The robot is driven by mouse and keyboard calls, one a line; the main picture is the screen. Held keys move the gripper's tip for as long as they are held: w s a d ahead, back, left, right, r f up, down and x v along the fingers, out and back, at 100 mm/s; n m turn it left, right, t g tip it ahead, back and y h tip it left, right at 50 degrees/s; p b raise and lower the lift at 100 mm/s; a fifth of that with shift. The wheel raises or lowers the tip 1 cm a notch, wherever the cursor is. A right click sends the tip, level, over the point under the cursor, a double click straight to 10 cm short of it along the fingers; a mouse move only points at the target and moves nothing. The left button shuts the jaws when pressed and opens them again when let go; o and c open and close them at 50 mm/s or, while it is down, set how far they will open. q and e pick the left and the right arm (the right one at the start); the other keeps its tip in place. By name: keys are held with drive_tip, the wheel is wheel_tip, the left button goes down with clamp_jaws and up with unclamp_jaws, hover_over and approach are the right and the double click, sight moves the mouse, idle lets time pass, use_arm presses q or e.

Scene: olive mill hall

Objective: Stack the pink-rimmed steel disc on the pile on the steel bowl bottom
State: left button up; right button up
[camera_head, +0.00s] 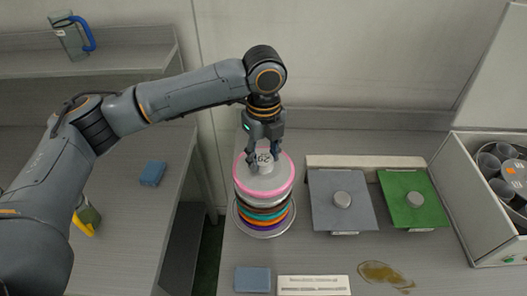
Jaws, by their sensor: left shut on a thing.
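The pink-rimmed steel disc (270,187) has a grey face and a small raised knob at its middle. My left gripper (263,158) is above it with its fingers shut around the knob. The disc lies level over the pile (265,214), whose stacked edges show dark, teal, orange and purple bands. I cannot tell whether the disc touches the pile or hangs just above it. The steel bowl bottom (266,235) shows only as a rim under the pile; the rest of it is hidden. My right gripper is not in view.
Right of the pile lie a grey plate (325,211) and a green plate (398,217), each with a knob. A white crate (460,190) with cups stands far right. In front lie a blue block (252,280), a white panel (313,293) and a brown spill (385,273).

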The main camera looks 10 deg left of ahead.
sight(263, 159)
use_arm(q)
drive_tip(key=shift+f, duration=0.15)
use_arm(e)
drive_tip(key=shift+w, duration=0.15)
use_arm(q)
drive_tip(key=o, duration=0.8)
drive_tip(key=shift+c, duration=0.2)
drive_tip(key=shift+o, duration=0.2)
drive_tip(key=shift+r, duration=0.2)
wheel_tip(263, 159, up, 12)
drive_tip(key=shift+f, duration=0.2)
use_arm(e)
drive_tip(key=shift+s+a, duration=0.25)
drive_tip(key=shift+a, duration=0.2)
